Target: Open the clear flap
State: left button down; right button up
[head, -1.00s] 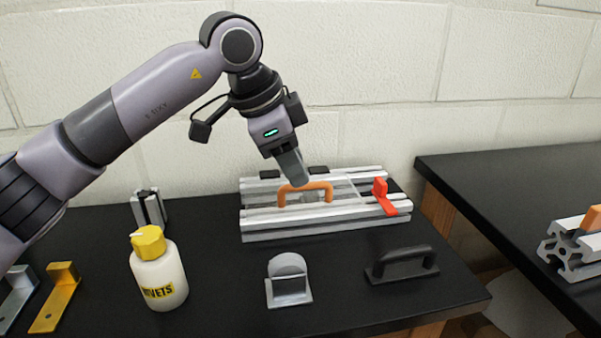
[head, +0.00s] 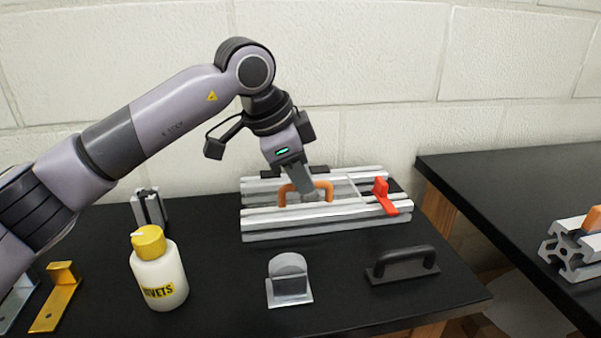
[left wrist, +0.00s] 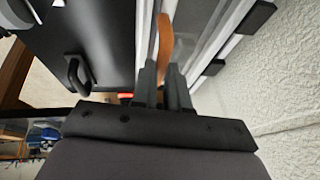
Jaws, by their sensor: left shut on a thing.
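The extrusion frame (head: 290,228) lies on the black table by the wall. The clear flap (head: 343,191) lies flat between its silver rails, largely hidden by my gripper. An orange handle (head: 284,194) arches up from the flap. My left gripper (head: 308,197) comes down from above and is shut on the handle. In the left wrist view the orange handle (left wrist: 165,38) passes between the two grey fingers (left wrist: 166,88). A red latch (head: 381,193) stands at the frame's right end. My right gripper is out of view.
A white bottle with a yellow cap (head: 158,270), a grey metal piece (head: 289,279) and a black handle (head: 402,265) stand in front of the frame. A yellow bracket (head: 56,300) is at the left. The wall is close behind.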

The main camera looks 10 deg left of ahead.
aim_at(297, 194)
pick_arm(q)
jog(key=shift+w+a+r+g+h+p, duration=0.1)
jog(key=shift+w+r+g+p, duration=0.35)
jog(key=shift+p, duration=0.9)
jog(key=shift+w+a+r+g+h+p, duration=0.1)
jog(key=shift+r+g+p, duration=0.4)
jog(key=shift+p, duration=0.85)
jog(key=shift+w+a+r+g+h+p, duration=0.1)
jog(key=shift+w+r+g+p, duration=0.2)
jog(key=shift+r+p, duration=0.7)
jog(key=shift+w+f+n+g+p, duration=0.2)
jog(key=shift+n+g+p, duration=0.1)
jog(key=shift+p, duration=0.8)
jog(key=p, duration=0.2)
jog(key=shift+w+a+r+g+h+p, duration=0.15)
jog(key=shift+w+r+g+h+p, duration=0.15)
jog(key=shift+w+g, duration=0.1)
jog(key=p, duration=0.1)
jog(key=w+p, duration=0.1)
jog(key=w+a+p, duration=0.1)
jog(key=p, duration=0.1)
jog(key=shift+w+r, duration=0.1)
jog(key=shift+r, duration=0.15)
jog(key=shift+f, duration=0.1)
